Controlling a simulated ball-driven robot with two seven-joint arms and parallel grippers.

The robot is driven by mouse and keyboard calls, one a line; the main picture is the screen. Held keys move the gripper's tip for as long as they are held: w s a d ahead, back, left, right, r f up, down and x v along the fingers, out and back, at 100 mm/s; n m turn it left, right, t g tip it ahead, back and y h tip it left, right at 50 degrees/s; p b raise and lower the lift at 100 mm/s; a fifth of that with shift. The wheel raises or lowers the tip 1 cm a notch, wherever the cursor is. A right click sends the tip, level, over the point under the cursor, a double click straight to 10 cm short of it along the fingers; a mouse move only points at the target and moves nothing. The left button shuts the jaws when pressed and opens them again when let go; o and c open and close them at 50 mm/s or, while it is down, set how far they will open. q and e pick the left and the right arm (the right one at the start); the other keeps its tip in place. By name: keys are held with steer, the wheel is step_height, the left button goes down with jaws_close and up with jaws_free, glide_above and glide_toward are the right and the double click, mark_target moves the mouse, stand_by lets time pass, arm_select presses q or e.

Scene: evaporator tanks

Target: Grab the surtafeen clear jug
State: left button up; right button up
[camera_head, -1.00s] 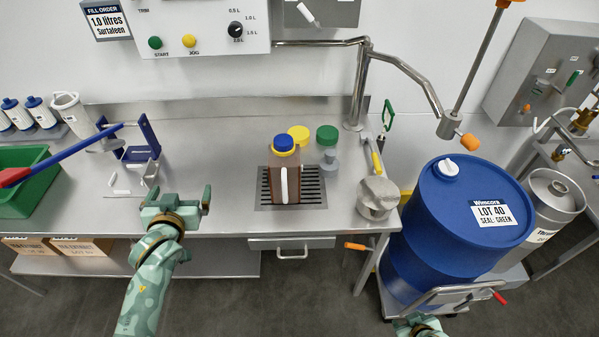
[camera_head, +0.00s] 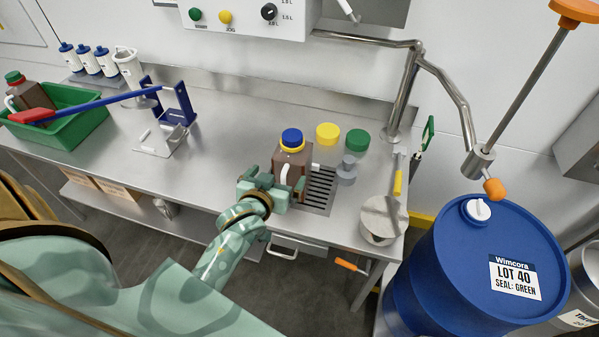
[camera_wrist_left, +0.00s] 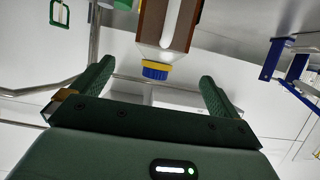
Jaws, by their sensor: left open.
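A brown jug (camera_head: 292,158) with a blue cap, yellow collar and white handle stands upright at the drain grate. No clear jug can be made out there, and no name is readable on this one. My left gripper (camera_head: 276,181) is open in front of the brown jug, fingers pointing towards it. In the left wrist view the brown jug (camera_wrist_left: 170,25) shows upside down, its cap between and beyond the open fingers (camera_wrist_left: 158,78). I cannot tell whether they touch it. A whitish pitcher (camera_head: 130,72) stands at the back left. My right gripper is out of view.
A yellow cap (camera_head: 327,133) and green cap (camera_head: 357,140) lie behind the grate (camera_head: 320,190). A blue stand (camera_head: 172,112) and green crate (camera_head: 75,125) with another brown jug (camera_head: 28,95) are left. A blue drum (camera_head: 460,260) stands right of the bench.

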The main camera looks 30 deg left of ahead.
mark_target(287, 162)
arm_select(q)
steer(key=b+x, duration=0.1)
steer(key=x, duration=0.5)
steer(key=shift+f, duration=0.1)
steer(key=b+x, duration=0.2)
steer(key=x, duration=0.2)
steer(key=shift+w+a+f, duration=0.1)
steer(key=shift+w+a, duration=0.1)
steer(key=shift+w+a+f, duration=0.1)
steer(key=shift+w, duration=0.35)
steer(key=shift+s, duration=0.1)
steer(key=shift+c, duration=0.7)
steer(key=c, duration=1.5)
steer(key=shift+r, duration=0.3)
steer(key=shift+c, duration=0.5)
steer(key=shift+r, duration=0.1)
